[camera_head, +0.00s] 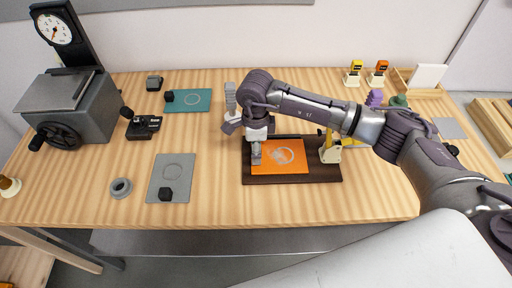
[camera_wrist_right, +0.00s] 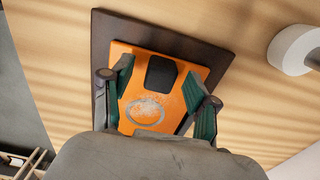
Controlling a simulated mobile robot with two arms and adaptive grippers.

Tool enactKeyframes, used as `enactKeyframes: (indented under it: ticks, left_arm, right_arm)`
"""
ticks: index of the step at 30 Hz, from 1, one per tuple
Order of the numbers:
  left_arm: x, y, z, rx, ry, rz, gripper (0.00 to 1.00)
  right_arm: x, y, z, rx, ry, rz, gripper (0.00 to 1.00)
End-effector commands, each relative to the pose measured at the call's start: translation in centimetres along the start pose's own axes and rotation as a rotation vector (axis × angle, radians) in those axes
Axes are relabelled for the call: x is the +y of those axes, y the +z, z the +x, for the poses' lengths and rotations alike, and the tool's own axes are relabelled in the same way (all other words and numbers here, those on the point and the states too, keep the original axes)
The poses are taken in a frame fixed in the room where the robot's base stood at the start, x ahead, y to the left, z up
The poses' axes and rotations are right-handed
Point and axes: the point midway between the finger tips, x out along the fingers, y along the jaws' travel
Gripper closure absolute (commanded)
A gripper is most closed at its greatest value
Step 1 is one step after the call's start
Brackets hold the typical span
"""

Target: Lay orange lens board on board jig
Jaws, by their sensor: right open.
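The orange lens board (camera_head: 285,156) lies on the dark brown board jig (camera_head: 300,179) near the table's middle. In the right wrist view the orange lens board (camera_wrist_right: 130,60) shows a pale ring outline and a black block, with the jig (camera_wrist_right: 100,25) extending past its edges. My right gripper (camera_head: 256,154) is over the left part of the board. In the wrist view the right gripper's fingers (camera_wrist_right: 160,88) are spread apart, with the board and black block showing between them. Whether the fingers touch the board cannot be told. My left gripper is not in view.
A cream and yellow clamp (camera_head: 330,149) stands at the jig's right side. A teal board (camera_head: 195,103) and a grey board (camera_head: 160,179) lie to the left, near a grey ring (camera_head: 121,188). A grey machine (camera_head: 75,105) stands far left. The table's front middle is clear.

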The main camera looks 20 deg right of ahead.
Motion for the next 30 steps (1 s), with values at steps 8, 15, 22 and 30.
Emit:
enactKeyframes:
  ticks: [8,15,22,30]
  left_arm:
    - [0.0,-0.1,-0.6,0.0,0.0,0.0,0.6]
    - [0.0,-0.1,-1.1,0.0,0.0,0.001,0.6]
    - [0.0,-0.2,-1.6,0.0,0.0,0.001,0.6]
    - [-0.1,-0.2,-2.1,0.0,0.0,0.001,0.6]
  right_arm:
    - [0.0,0.0,-1.2,0.0,-0.001,0.0,0.4]
    - [0.0,0.0,-2.1,0.0,0.0,0.0,0.4]
    - [0.0,0.0,-3.0,0.0,0.0,0.0,0.4]
    - [-0.1,0.0,-4.1,0.0,-0.002,0.001,0.4]
